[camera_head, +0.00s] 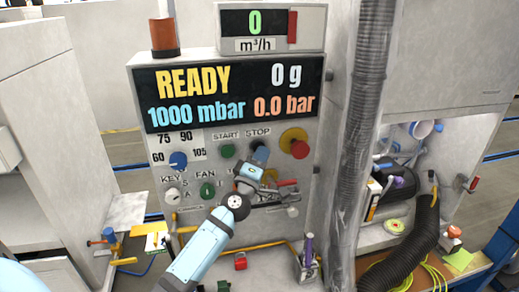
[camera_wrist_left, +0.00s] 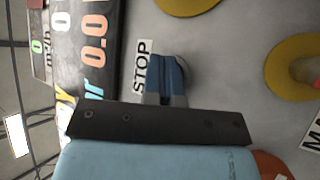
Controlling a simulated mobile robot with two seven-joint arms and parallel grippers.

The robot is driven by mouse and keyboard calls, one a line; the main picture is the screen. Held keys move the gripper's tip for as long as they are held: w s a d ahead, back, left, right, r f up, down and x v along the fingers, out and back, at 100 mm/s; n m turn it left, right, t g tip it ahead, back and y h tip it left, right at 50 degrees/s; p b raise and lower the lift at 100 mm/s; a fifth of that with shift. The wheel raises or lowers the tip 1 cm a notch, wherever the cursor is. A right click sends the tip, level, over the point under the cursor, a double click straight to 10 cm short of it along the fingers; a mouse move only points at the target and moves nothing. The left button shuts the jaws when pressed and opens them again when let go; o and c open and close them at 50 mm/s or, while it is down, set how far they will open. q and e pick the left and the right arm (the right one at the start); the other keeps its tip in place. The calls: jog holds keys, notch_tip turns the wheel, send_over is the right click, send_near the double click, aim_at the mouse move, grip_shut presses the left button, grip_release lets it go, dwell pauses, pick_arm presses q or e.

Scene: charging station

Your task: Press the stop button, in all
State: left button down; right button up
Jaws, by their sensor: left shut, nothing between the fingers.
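The STOP label (camera_head: 258,132) is on the upright control panel, below the READY display; it also shows sideways in the left wrist view (camera_wrist_left: 143,67). My left gripper (camera_head: 259,152) is shut and empty, its fingertips at the panel face just under that label. In the left wrist view the closed blue fingertips (camera_wrist_left: 170,78) lie beside the label. The stop button is mostly hidden behind them, so I cannot tell whether they touch it or whether it is pressed in. My right gripper is not in view.
A green START button (camera_head: 228,151) is left of my gripper. A red emergency knob on a yellow base (camera_head: 293,141) is close on the right. A blue dial (camera_head: 178,160), a green fan switch (camera_head: 207,190) and a key switch (camera_head: 173,195) are lower left. A ribbed hose (camera_head: 365,110) stands right.

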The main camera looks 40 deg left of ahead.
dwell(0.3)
pick_arm(q)
jog(key=shift+s+d+p, duration=0.3)
jog(key=shift+s+d, duration=0.25)
jog(key=shift+d, duration=0.1)
jog(key=s+d+p, duration=0.1)
jog(key=s+d, duration=0.2)
jog(key=shift+s+d, duration=0.15)
jog(key=shift+d, duration=0.25)
dwell(0.8)
